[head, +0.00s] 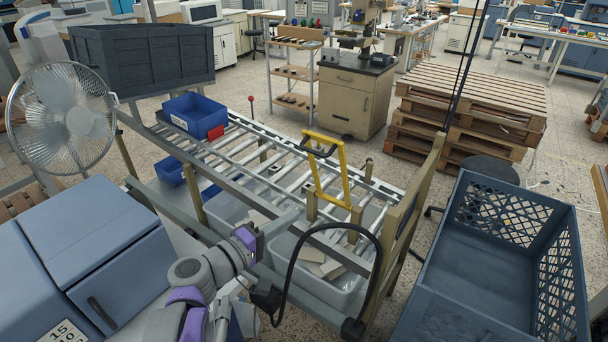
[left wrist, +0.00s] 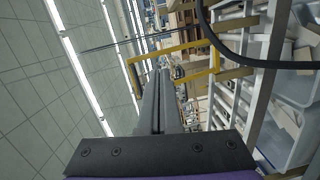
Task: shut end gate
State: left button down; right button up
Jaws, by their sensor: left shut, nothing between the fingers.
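The yellow gate (head: 345,172) is an open frame standing roughly upright across the roller conveyor (head: 245,152). A black handle (head: 319,151) is on its upper part. My left gripper (head: 291,218) is shut and empty, beside the conveyor's near rail, left of and below the gate. In the left wrist view, the shut fingers (left wrist: 163,80) point toward the yellow frame (left wrist: 200,77), which shows beyond their tips. I see no clear contact between them. The gate's lower mounts are partly hidden. My right gripper is not in view.
A black curved cable or hoop (head: 374,256) arches close to the right of my left gripper. A blue bin (head: 196,112) sits on the conveyor's far left end. A grey crate (head: 430,300) stands at right, and a translucent tub (head: 343,287) below the rollers.

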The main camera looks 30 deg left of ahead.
pick_arm(q)
jog(key=a+r+n+t+y, duration=0.2)
jog(key=a+r+n, duration=0.1)
jog(key=a+r, duration=0.15)
jog(key=w+r, duration=0.1)
jog(key=w, duration=1.3)
jog(key=shift+d, duration=0.25)
jog(key=shift+r+p, duration=0.1)
jog(key=shift+p, duration=0.2)
